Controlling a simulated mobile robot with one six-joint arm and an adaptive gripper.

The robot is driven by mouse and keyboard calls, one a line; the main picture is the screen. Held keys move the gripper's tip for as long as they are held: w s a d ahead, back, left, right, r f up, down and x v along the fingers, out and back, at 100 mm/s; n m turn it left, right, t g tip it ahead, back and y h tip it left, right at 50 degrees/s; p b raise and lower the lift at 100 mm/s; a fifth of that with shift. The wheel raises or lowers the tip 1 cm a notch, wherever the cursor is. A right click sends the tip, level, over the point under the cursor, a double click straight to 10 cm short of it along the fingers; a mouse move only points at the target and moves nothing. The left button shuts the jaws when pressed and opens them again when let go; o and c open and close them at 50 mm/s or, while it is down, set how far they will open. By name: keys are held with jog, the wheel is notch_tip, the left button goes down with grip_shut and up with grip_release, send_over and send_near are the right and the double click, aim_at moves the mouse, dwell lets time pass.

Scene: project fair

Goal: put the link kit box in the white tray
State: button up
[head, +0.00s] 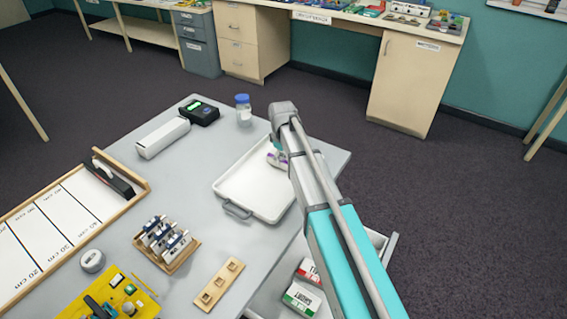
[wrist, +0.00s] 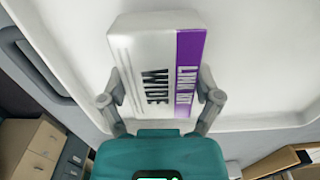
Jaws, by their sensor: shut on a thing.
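The link kit box (wrist: 158,65) is white with a purple band and reads "LINK KIT" and "WIDE". My gripper (wrist: 163,97) is shut on it, one finger at each long side. In the wrist view the white tray (wrist: 255,60) fills the background behind the box. In the head view the white tray (head: 243,187) lies on the grey table, and the box (head: 275,160) shows over its far right part, partly hidden by my arm. I cannot tell whether the box touches the tray floor.
A blue-capped jar (head: 243,112) stands just behind the tray, with a black device (head: 200,113) and a white case (head: 163,138) to its left. A wooden rack (head: 167,245) and a wooden strip (head: 220,284) lie in front. Boxes (head: 301,298) sit lower right, below table height.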

aim_at(282, 156)
jog(key=shift+f, duration=0.45)
jog(key=o, duration=1)
jog(key=shift+c, duration=0.2)
jog(key=shift+r, duration=0.2)
notch_tip(282, 156, up, 12)
jog(key=p, duration=1.2)
jog(key=s+d+m, duration=0.5)
jog(key=s+d, duration=0.3)
jog(key=s, duration=0.3)
jog(key=s+d+m, duration=0.6)
jog(key=s+d, duration=0.2)
jog(key=s, duration=0.3)
jog(key=shift+s, duration=0.4)
